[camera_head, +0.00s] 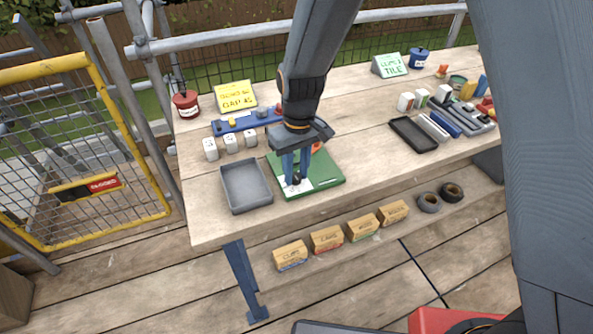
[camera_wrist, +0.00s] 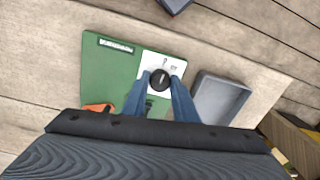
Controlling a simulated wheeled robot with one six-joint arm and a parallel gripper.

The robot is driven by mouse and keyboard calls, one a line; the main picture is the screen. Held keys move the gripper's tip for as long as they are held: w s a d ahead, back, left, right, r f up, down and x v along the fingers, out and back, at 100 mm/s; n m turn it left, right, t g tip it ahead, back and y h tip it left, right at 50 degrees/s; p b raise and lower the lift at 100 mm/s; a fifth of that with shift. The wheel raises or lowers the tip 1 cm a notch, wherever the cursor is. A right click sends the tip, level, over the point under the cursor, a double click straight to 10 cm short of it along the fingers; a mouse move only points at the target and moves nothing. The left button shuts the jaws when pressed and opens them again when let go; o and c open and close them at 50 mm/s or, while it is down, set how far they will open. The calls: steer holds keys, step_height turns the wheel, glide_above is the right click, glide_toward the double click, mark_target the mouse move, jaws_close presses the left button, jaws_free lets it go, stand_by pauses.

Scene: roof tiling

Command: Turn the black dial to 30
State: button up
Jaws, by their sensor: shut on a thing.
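The black dial (camera_wrist: 160,80) sits on a white printed plate (camera_wrist: 162,65) on the green board (camera_wrist: 110,70). In the wrist view my gripper (camera_wrist: 161,84) has its two blue fingers on either side of the dial, shut on it. In the head view my gripper (camera_head: 296,178) points down over the green board (camera_head: 325,178), and the dial (camera_head: 297,177) shows only as a small dark spot between the fingertips. The scale marks are too small to read, so I cannot tell the dial's setting.
A grey tray (camera_head: 224,190) lies just left of the board. Several white blocks (camera_head: 231,144) and a blue rack (camera_head: 240,122) stand behind. An orange item (camera_head: 316,146) is at the board's back edge. A black tray (camera_head: 414,135) lies to the right, with clear wood between.

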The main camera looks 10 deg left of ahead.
mark_target(297, 175)
steer(key=m+p, duration=0.2)
steer(key=m, duration=0.1)
steer(key=shift+r+m, duration=0.1)
steer(key=shift+m, duration=0.3)
steer(key=shift+m+p, duration=0.7)
steer(key=shift+m, duration=1.2)
steer(key=o, duration=1.1)
steer(key=shift+c, duration=0.2)
steer(key=shift+d+r+b, duration=0.15)
steer(key=shift+r+b, duration=0.8)
steer(key=shift+r, duration=2.9)
